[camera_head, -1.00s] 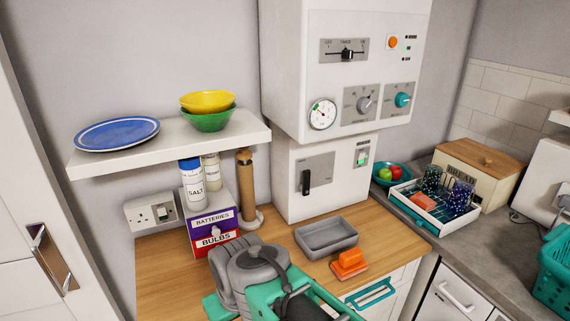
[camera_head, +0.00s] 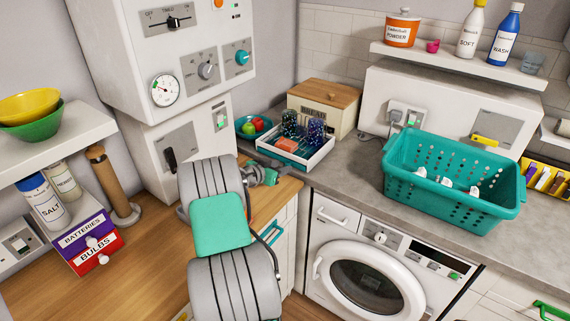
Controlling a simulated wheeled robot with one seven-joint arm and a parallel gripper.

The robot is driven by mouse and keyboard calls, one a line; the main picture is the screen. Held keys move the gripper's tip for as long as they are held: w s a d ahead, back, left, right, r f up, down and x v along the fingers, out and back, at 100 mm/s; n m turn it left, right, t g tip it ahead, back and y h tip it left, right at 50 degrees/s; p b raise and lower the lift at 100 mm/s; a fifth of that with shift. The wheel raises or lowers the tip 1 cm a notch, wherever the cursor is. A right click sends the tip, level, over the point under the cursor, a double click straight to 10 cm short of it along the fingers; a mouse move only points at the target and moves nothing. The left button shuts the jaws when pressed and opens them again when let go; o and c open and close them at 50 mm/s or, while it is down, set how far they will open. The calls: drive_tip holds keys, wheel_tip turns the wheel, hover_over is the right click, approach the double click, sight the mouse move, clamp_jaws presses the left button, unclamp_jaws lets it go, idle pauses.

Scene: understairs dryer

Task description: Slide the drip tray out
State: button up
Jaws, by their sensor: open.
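A white rack tray (camera_head: 309,163) stands on the grey worktop, with blue slats, dark patterned glasses (camera_head: 315,132) and an orange block (camera_head: 286,144) in it. I take the drip tray to be part of this unit, but cannot tell it apart from the rack. My gripper (camera_head: 270,176) is open, just in front of the unit's near side. It looks close to the front wall; whether it touches cannot be told. My arm covers the wooden top's right part, where no grey tray shows now.
A teal basket (camera_head: 450,180) sits on the worktop to the right, above the washing machine (camera_head: 365,270). Worktop between rack and basket is clear.

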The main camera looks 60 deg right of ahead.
sight(285, 165)
drive_tip(key=x, duration=0.4)
drive_tip(key=shift+p, duration=0.3)
clamp_jaws()
drive_tip(key=shift+a, duration=0.1)
idle(1.0)
